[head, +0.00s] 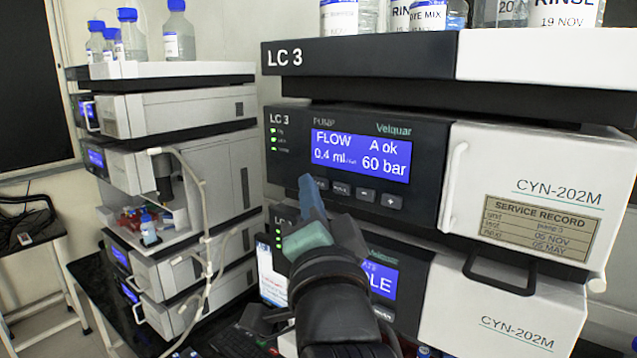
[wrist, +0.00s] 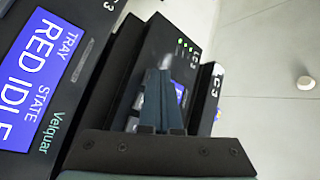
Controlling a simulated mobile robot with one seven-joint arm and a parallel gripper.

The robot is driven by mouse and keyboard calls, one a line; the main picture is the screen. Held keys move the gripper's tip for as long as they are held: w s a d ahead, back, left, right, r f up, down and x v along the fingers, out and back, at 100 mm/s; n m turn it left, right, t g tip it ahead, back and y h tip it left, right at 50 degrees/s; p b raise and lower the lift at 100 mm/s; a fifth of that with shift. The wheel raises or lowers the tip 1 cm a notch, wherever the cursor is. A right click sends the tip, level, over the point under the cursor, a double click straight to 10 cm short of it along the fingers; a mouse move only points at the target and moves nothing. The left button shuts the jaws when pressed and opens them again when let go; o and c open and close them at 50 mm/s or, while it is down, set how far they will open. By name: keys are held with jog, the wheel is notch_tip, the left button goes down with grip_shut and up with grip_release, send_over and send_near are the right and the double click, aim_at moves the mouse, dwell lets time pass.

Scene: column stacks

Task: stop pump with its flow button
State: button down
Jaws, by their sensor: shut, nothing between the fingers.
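The pump (head: 420,150) is the upper module marked LC 3. Its blue screen (head: 361,156) reads FLOW 0.4 ml, A ok, 60 bar, and green lights (head: 273,141) show at its left. A row of small dark buttons sits under the screen; the plus button (head: 391,201) is at the right end. My gripper (head: 309,186) is shut and empty, its blue tips by the left end of this row. The tips partly cover that end; I cannot tell whether they touch. In the wrist view my shut gripper (wrist: 158,80) points at a dark front panel with a partly hidden screen (wrist: 179,92).
A lower module has a screen ending in "LE"; the wrist view shows its screen (wrist: 38,75) with TRAY STATE and IDLE. A white door (head: 530,185) with a handle stands right of the pump panel. Bottles (head: 565,12) stand on top. A second stack (head: 175,115) with tubing is at left.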

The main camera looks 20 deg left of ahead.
jog(key=shift+w+d, duration=0.15)
jog(key=shift+w, duration=0.2)
dwell(0.4)
jog(key=shift+s, duration=0.1)
jog(key=shift+s+a, duration=0.25)
jog(key=shift+s, duration=0.45)
jog(key=shift+a, duration=0.1)
jog(key=shift+s+a+p, duration=0.25)
jog(key=shift+s, duration=0.55)
jog(key=shift+s+a+p, duration=0.25)
jog(key=shift+s+a, duration=0.05)
jog(key=shift+s, duration=0.45)
jog(key=shift+s+a+p, duration=0.25)
jog(key=shift+s, duration=0.55)
jog(key=s+d+r+n+t+h+b, duration=0.3)
jog(key=s+d+r+t+h, duration=0.1)
jog(key=d, duration=0.4)
jog(key=s+d+r+n+t+h+b, duration=0.3)
jog(key=s+d+r, duration=0.3)
jog(key=d, duration=0.2)
jog(key=shift+r+n+t+h+b, duration=0.4)
jog(key=shift+t+h+b, duration=0.3)
jog(key=shift+t+b, duration=0.1)
